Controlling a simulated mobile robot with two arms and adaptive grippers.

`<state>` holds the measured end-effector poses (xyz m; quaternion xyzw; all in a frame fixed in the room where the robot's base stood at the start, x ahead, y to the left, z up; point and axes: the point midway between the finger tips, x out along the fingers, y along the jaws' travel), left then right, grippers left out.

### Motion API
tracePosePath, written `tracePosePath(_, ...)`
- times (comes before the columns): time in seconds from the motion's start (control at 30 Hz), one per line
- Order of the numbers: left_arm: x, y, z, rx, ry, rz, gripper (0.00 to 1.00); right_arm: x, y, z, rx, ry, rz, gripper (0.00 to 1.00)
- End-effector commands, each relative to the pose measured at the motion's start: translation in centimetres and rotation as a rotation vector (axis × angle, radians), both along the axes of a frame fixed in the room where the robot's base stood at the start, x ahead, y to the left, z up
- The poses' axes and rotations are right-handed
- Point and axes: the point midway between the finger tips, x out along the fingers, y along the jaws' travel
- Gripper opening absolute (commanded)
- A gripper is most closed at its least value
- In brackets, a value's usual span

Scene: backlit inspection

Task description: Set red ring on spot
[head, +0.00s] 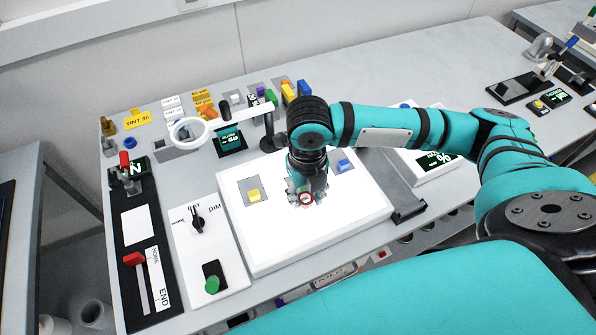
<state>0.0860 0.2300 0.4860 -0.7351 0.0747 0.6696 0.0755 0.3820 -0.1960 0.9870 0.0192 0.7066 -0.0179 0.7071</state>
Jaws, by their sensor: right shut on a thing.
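The red ring (306,198) is at the fingertips of my right gripper (306,195), low over the bright white light panel (290,245). My right gripper points down and is shut on the ring. I cannot tell whether the ring touches the panel. A grey square with a yellow block (254,195) lies on the panel to the left of the gripper. A blue block (344,165) sits on the panel to the right, partly beside the wrist. No marked spot shows clearly; the gripper may hide it. My left gripper is not in view.
A ring-shaped lamp (188,131) stands behind the panel. A control plate with a black knob (197,222) and green button (212,285) is at left, beside a red-handled slider (134,259). Small coloured items line the back. Bare panel lies in front of the gripper.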

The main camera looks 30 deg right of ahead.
Motion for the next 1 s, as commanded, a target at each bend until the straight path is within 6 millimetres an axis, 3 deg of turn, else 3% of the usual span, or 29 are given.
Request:
tracePosePath(0.2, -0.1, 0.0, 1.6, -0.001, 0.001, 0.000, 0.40, 5.3, -1.8, -0.2, 0.000, 0.000, -0.005, 0.18)
tracePosePath(0.33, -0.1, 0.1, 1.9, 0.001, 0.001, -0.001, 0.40, 7.1, -2.3, -0.5, 0.001, 0.000, -0.002, 0.18)
tracePosePath(0.53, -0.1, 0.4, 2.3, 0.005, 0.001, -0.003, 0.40, 7.7, -2.6, -1.3, 0.001, 0.003, 0.000, 0.18)
tracePosePath(0.8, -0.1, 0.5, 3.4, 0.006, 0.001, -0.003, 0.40, 7.6, -2.6, -4.2, 0.000, 0.000, 0.001, 0.18)
tracePosePath(1.0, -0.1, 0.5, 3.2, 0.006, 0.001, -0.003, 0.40, 7.7, -2.6, -4.3, 0.000, -0.001, 0.001, 0.18)
